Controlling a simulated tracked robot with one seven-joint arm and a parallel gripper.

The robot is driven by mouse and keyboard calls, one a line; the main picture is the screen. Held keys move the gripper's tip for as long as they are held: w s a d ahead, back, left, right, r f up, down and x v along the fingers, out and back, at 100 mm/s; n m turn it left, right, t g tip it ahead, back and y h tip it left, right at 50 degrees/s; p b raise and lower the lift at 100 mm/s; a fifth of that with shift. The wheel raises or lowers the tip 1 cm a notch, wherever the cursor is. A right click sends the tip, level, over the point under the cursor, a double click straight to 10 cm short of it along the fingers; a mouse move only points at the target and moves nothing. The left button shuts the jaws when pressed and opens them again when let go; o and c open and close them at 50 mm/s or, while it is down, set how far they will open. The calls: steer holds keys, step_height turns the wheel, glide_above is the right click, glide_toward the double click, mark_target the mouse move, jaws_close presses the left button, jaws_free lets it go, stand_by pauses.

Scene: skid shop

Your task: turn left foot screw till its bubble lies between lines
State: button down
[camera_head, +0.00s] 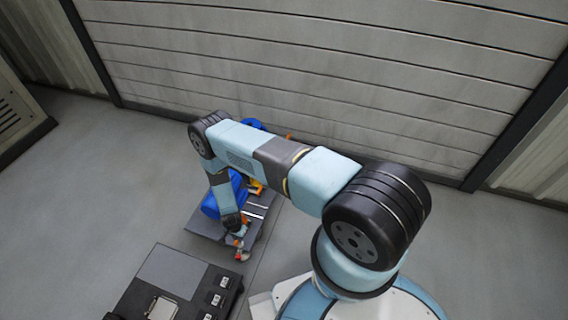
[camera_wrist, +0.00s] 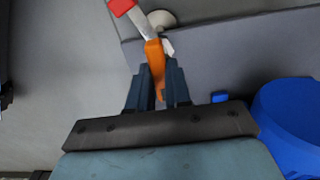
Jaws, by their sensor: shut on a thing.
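My gripper (camera_wrist: 160,85) is shut on an orange handle (camera_wrist: 154,56) at the edge of a grey skid (camera_wrist: 240,38). A pale bar with a red end (camera_wrist: 122,6) runs up and left from the handle. A pale round foot or disc (camera_wrist: 162,19) shows beside the bar; I cannot tell how they join, though this looks like the foot screw. In the head view my gripper (camera_head: 240,232) is at the skid's near corner, with the red end (camera_head: 242,256) just below. No bubble or its lines can be made out.
A blue rounded body (camera_head: 211,206) stands on the skid, close right of my gripper in the wrist view (camera_wrist: 292,115). A dark bench or panel (camera_head: 172,270) with several small switch-like blocks stands at the front. A ribbed wall (camera_head: 300,70) closes the back. Floor at left is clear.

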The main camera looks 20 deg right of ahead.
steer(key=shift+m, duration=1.2)
steer(key=m, duration=0.2)
steer(key=shift+m, duration=0.4)
steer(key=c, duration=0.9)
jaws_free()
steer(key=shift+r, duration=3.5)
